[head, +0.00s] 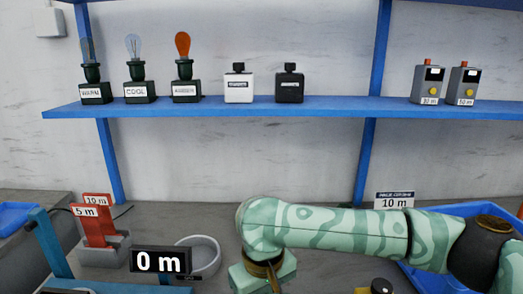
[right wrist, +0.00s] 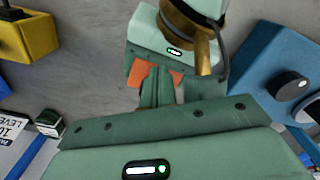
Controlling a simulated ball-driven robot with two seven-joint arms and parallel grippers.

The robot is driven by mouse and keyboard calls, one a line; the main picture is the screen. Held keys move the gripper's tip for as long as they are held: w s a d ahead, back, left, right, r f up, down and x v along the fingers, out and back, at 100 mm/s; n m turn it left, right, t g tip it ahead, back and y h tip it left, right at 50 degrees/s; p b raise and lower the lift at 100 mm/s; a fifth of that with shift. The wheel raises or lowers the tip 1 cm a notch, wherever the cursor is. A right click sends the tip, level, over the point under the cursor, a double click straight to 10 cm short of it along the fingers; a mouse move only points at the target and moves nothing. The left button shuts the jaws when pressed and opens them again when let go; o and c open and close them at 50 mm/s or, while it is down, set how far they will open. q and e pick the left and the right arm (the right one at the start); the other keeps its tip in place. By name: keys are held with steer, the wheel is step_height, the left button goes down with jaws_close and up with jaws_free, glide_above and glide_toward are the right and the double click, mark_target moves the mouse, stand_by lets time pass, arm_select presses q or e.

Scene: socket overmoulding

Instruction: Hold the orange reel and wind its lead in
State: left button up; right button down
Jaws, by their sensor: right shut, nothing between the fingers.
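My right arm comes in from the right in the head view, and its gripper hangs at the bottom edge with its fingertips out of frame. In the right wrist view my right gripper (right wrist: 157,85) is shut and empty. Orange patches show on both sides of its fingertips; they look like the orange reel (right wrist: 139,75), mostly hidden behind the fingers. Another green gripper body, apparently my left gripper (right wrist: 155,48), is just above the orange; its fingers are not clear. No lead can be made out. A display (head: 158,261) reads 0 m.
Red 5 m and 10 m tags (head: 97,227) stand in a grey holder beside a grey bowl (head: 203,258). A blue tray (head: 450,212) is at right. A blue device with a black knob (right wrist: 290,86) and a yellow block (right wrist: 28,38) flank the grippers. Lamps and boxes stand on the blue shelf (head: 330,108).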

steer(key=r, duration=0.5)
steer(key=shift+s+d+r, duration=0.1)
steer(key=shift+s+r, duration=0.25)
steer(key=shift+r, duration=0.05)
steer(key=shift+w+d+f, duration=0.35)
steer(key=shift+d+f, duration=0.05)
steer(key=shift+f, duration=0.6)
steer(key=shift+w+d+f, duration=0.35)
steer(key=shift+d+f, duration=0.1)
steer(key=shift+f, duration=0.55)
steer(key=shift+w+d+f, duration=0.35)
steer(key=shift+d+f, duration=0.05)
steer(key=shift+f, duration=0.6)
steer(key=shift+w+a, duration=0.1)
steer(key=shift+a, duration=0.05)
steer(key=shift+a, duration=0.15)
